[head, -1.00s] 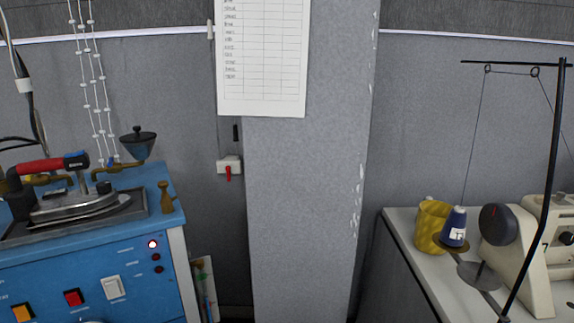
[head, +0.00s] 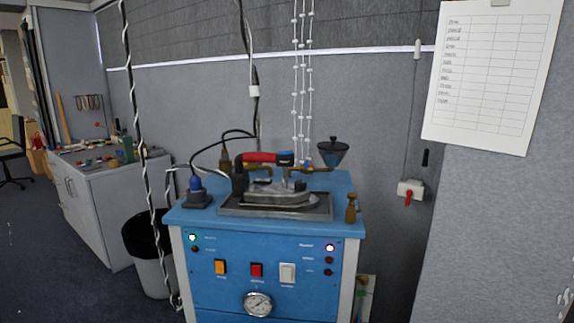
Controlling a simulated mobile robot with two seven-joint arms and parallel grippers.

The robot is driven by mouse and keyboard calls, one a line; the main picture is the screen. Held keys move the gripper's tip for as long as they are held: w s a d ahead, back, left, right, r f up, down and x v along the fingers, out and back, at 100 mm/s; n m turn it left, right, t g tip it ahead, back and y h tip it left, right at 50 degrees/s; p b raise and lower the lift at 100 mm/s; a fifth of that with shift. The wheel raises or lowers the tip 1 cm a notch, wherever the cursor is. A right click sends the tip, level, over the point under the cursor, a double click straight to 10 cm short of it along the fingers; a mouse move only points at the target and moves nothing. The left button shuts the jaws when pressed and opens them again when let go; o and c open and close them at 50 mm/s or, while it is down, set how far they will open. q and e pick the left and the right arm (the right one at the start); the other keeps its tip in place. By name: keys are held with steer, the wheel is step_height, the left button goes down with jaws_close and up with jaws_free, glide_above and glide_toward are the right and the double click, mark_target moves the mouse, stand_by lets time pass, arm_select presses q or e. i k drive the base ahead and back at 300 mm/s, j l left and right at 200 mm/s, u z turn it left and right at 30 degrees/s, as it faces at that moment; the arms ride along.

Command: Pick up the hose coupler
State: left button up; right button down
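I cannot make out a hose coupler for certain in the head view. A small brass piece (head: 351,209) stands upright at the right edge of the blue machine's top (head: 340,187); I cannot tell whether it is the coupler. A dark piece with a blue knob (head: 196,191) sits at the left end of that top. An iron with a red handle (head: 275,193) rests on a dark tray (head: 232,210) between them. Neither of my grippers is in view.
A bin with a black liner (head: 148,235) stands left of the machine. Farther left is a white cabinet (head: 95,205) with small items on top. A grey pillar (head: 500,230) fills the right side. Dark floor (head: 50,285) is open at the left.

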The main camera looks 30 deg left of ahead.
mark_target(224, 153)
steer(key=u, duration=1.8)
steer(key=i+j+u, duration=0.15)
steer(key=u, duration=0.25)
steer(key=i+u, duration=0.35)
steer(key=i, duration=3.95)
steer(key=i+z, duration=0.15)
steer(key=z, duration=0.2)
steer(key=i+z, duration=0.15)
steer(key=z, duration=0.2)
steer(key=i+j+z, duration=0.15)
steer(key=z, duration=0.2)
